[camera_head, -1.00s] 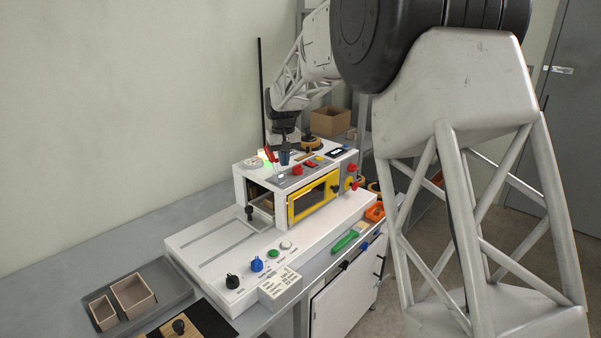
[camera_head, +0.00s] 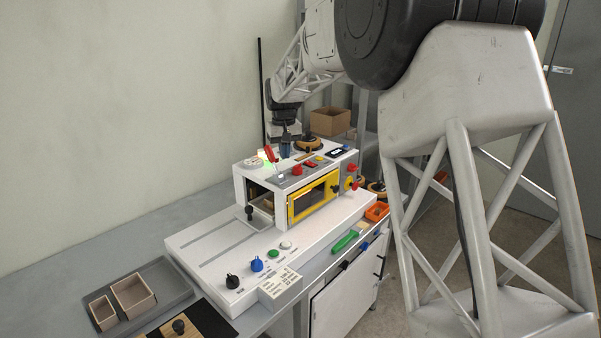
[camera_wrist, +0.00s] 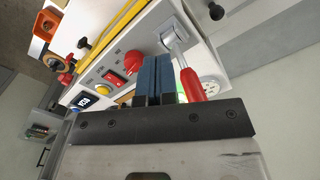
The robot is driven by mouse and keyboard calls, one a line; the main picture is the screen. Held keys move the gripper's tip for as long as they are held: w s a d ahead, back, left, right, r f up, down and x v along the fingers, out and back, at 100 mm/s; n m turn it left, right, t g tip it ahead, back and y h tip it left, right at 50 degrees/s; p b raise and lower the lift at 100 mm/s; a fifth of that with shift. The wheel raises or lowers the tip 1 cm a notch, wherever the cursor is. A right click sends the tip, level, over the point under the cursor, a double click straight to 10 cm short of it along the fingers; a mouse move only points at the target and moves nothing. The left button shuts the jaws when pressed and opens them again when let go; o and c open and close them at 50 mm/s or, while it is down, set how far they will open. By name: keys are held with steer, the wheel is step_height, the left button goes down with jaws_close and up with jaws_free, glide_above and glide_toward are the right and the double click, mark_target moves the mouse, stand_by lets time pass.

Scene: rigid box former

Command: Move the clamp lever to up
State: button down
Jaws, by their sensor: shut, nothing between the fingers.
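The clamp lever has a red grip (camera_head: 269,153) and stands on top of the white box-forming machine (camera_head: 240,188), at its left side. In the wrist view its red grip (camera_wrist: 191,86) and metal shaft end at a grey bracket (camera_wrist: 172,30); the grip is tilted toward the camera. My gripper (camera_head: 286,152) is shut and empty, with its blue fingers (camera_wrist: 154,75) just above the machine's top. The fingers are close to the right of the lever in the head view and left of it in the wrist view. I cannot tell whether they touch it.
A red mushroom button (camera_wrist: 134,61), a red rocker switch (camera_wrist: 114,78) and a yellow button (camera_wrist: 102,90) share the top panel. A yellow-framed window (camera_head: 314,197) is on the front. A cardboard box (camera_head: 329,122) stands behind. The grey tray (camera_head: 165,270) is at left.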

steer(key=shift+r, duration=2.7)
steer(key=shift+s, duration=0.1)
steer(key=s+d+r+m, duration=0.1)
steer(key=s+d, duration=0.3)
steer(key=s, duration=0.5)
steer(key=s+d+r+t, duration=0.1)
steer(key=s+d+r, duration=0.1)
steer(key=s+d, duration=0.5)
steer(key=s+d+r+m, duration=0.1)
steer(key=s+d, duration=0.1)
steer(key=s, duration=0.9)
steer(key=s+d+f, duration=0.2)
steer(key=s+f, duration=0.1)
steer(key=s, duration=0.6)
steer(key=s+d+f+t, duration=0.1)
steer(key=s+f, duration=0.3)
steer(key=s, duration=0.6)
steer(key=s+d+f+m, duration=0.1)
steer(key=s+d+f, duration=0.2)
steer(key=s, duration=0.6)
steer(key=shift+s+d+f+t, duration=0.15)
steer(key=shift+d+f+t, duration=0.1)
steer(key=shift+f+t, duration=0.05)
